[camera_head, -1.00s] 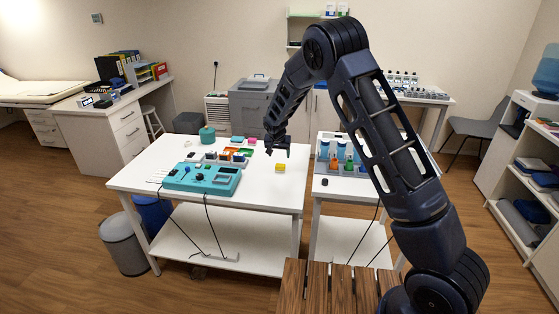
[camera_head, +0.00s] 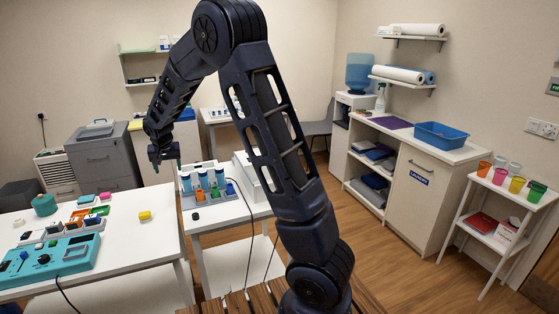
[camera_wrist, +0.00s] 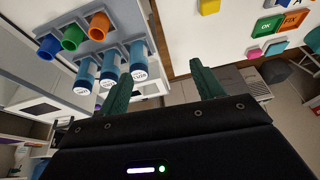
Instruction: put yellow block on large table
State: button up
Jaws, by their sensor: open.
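The yellow block (camera_head: 145,215) lies on the white top of the large table (camera_head: 150,245) at left, near its right side. In the wrist view the yellow block (camera_wrist: 209,6) is cut by the top edge. My gripper (camera_head: 165,160) is raised, to the right of and beyond the block in the head view. It is apart from the block. In the wrist view my gripper (camera_wrist: 160,78) has its two green fingers spread, with nothing between them.
A teal device (camera_head: 55,262) and several coloured blocks stand on the large table. A smaller white table (camera_head: 225,215) beside it bears a rack with several blue-labelled bottles (camera_head: 203,178). A shelf unit with a blue bin (camera_head: 440,135) and a stand with coloured cups (camera_head: 500,177) are at right.

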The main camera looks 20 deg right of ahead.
jog(key=s+d+r, duration=0.7)
jog(key=d, duration=0.3)
jog(key=s+d+r, duration=0.7)
jog(key=d, duration=0.3)
jog(key=s+d, duration=0.6)
jog(key=s, duration=0.6)
jog(key=s+d, duration=0.5)
jog(key=s, duration=0.7)
jog(key=shift+s+d+r+n+t, duration=0.15)
jog(key=shift+d+r+n+t, duration=0.15)
jog(key=shift+d+r, duration=0.1)
